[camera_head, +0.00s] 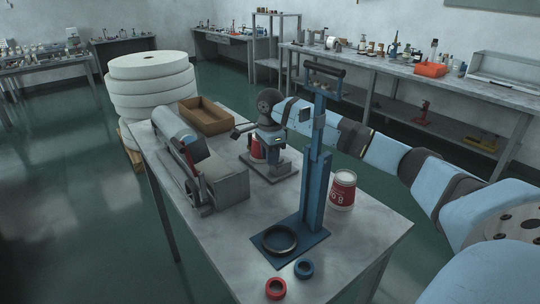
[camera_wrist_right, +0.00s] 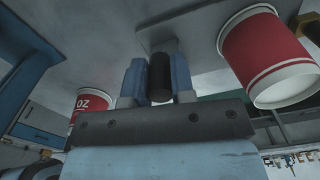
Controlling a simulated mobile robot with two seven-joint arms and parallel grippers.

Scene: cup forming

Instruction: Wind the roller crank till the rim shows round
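The rim roller (camera_head: 284,170) stands mid-table on a grey base, with a red and white cup (camera_head: 257,149) at its left side. My right gripper (camera_head: 273,148) points down over the roller. In the right wrist view its two blue fingers stand close on either side of the black crank handle (camera_wrist_right: 160,75) and look shut on it. The red cup beside the roller looks large in the right wrist view (camera_wrist_right: 272,60), with a pale rim. I cannot tell how round that rim is. My left gripper is not in view.
A blue lever press (camera_head: 316,190) stands in front of my right arm, with a dark ring on its base. A second red cup (camera_head: 342,190) stands right of it. A red ring (camera_head: 276,288) and a blue ring (camera_head: 304,268) lie in front. A wooden tray (camera_head: 207,117) sits behind.

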